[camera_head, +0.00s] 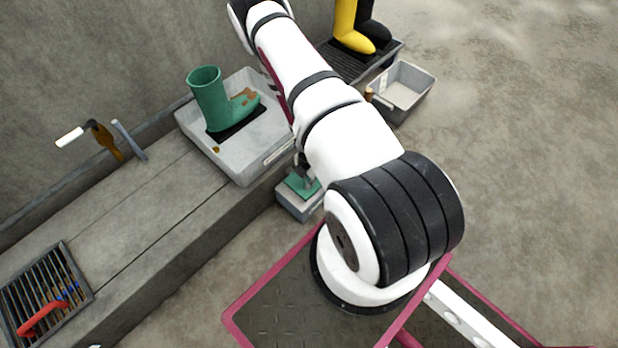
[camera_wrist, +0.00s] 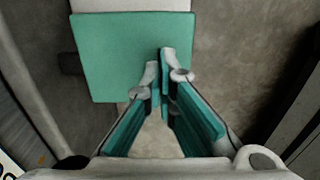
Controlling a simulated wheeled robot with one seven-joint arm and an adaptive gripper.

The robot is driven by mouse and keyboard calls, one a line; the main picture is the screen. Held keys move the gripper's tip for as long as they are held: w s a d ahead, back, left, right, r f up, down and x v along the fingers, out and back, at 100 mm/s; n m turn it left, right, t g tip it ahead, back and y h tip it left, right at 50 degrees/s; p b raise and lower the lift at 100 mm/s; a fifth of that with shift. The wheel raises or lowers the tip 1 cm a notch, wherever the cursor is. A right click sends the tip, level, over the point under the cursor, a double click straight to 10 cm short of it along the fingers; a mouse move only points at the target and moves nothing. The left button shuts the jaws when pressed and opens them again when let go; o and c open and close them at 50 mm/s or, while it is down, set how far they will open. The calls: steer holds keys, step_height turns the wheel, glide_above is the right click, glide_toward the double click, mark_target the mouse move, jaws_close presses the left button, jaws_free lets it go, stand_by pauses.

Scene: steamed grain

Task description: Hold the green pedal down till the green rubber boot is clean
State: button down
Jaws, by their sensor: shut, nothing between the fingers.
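The green rubber boot (camera_head: 210,103) stands upright in a pale grey basin (camera_head: 245,172) on the ledge, on a dark mat. Brown dirt shows on the boot's foot. The green pedal (camera_head: 296,186) is on a small grey box on the floor in front of the basin; it also fills the upper left of the wrist view (camera_wrist: 115,55). My gripper (camera_head: 307,182) is at the pedal, partly hidden by my arm. In the wrist view its fingertips (camera_wrist: 159,68) are together, empty, and overlap the pedal's surface. I cannot tell whether they touch or press it.
Yellow and black boots (camera_head: 353,28) stand on a dark rack at the back. A grey bin (camera_head: 408,88) with a brush-like item stands beside it. Open floor lies to the right.

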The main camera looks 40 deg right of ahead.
mark_target(311, 188)
steer(key=shift+f, duration=0.2)
steer(key=shift+s+f+b, duration=0.2)
steer(key=shift+f+b, duration=0.3)
steer(key=shift+f, duration=0.45)
steer(key=shift+s+f+b, duration=0.2)
steer(key=shift+f+b, duration=0.25)
steer(key=shift+f, duration=0.5)
steer(key=shift+s, duration=0.25)
steer(key=shift+w+a, duration=0.1)
steer(key=shift+w, duration=0.05)
stand_by(2.1)
